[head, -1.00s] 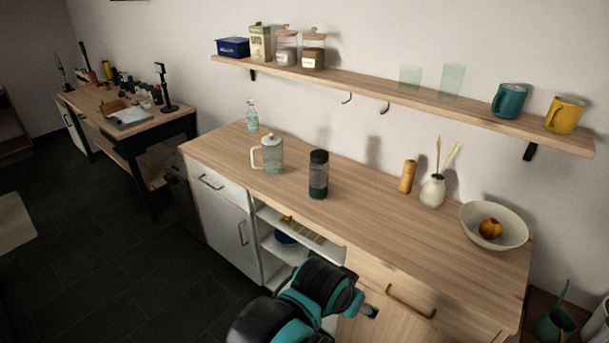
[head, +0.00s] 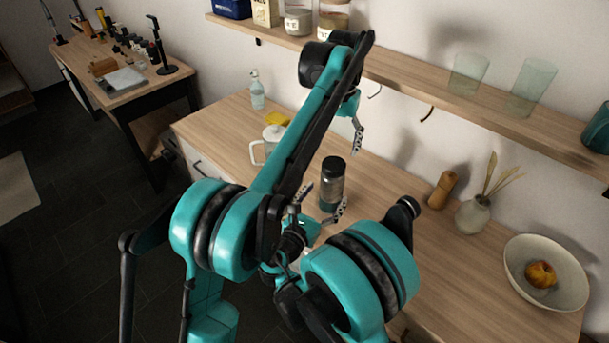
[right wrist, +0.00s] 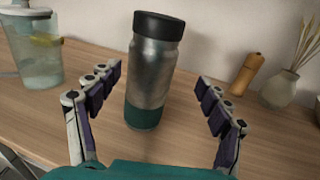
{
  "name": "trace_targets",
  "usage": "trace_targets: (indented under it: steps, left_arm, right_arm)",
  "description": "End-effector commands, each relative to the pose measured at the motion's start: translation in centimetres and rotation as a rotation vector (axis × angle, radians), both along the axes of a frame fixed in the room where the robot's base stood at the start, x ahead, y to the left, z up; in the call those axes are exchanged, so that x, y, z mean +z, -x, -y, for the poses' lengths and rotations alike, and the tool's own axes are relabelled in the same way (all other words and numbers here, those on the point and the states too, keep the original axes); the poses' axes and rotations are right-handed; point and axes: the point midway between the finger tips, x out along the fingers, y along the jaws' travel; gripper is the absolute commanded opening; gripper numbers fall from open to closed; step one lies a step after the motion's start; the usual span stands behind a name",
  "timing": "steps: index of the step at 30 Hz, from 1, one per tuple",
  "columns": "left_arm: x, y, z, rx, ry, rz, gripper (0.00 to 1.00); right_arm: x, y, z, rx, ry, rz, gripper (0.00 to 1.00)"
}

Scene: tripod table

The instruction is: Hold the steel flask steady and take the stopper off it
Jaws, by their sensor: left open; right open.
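The steel flask (head: 332,187) stands upright on the wooden counter, with a brushed steel body, a dark teal base and a black stopper (head: 334,165) on top. In the right wrist view the flask (right wrist: 150,85) and its stopper (right wrist: 159,26) are in clear sight. My right gripper (head: 320,206) is open, low in front of the flask. Its fingers (right wrist: 160,85) show to either side of the flask, with gaps. My left gripper (head: 355,128) is open and empty, pointing down above and behind the flask; part of it is hidden by my arm.
A glass jug (head: 272,136) stands left of the flask, partly behind my left arm, with something yellow by it. A clear bottle (head: 257,92) is farther left. A wooden mill (head: 441,190), white vase (head: 473,214) and bowl (head: 574,268) stand right. A shelf (head: 410,79) runs above.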

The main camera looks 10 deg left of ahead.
Motion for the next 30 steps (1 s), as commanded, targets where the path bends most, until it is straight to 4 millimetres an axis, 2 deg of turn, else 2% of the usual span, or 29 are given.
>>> trace_targets:
  steps: [2,5,18,22,30]
  left_arm:
    - [-0.1,-0.2,0.5,-0.005,-0.002,-0.009,0.74]
    - [-0.2,-0.3,0.5,-0.006,-0.003,-0.012,0.74]
    - [-0.2,-0.3,0.5,-0.004,-0.002,-0.01,0.74]
    - [-0.2,-0.3,0.4,-0.004,-0.002,-0.01,0.74]
    - [-0.2,-0.3,0.4,-0.004,-0.002,-0.01,0.74]
  right_arm:
    - [0.0,0.1,-0.6,0.01,0.038,0.007,0.78]
    - [0.0,-0.4,-0.5,0.009,0.054,0.01,0.78]
    - [-0.1,-6.2,1.9,0.008,0.05,0.009,0.78]
    - [0.0,-6.9,2.2,0.01,0.049,0.009,0.78]
    - [0.0,-7.1,2.2,0.011,0.049,0.008,0.78]
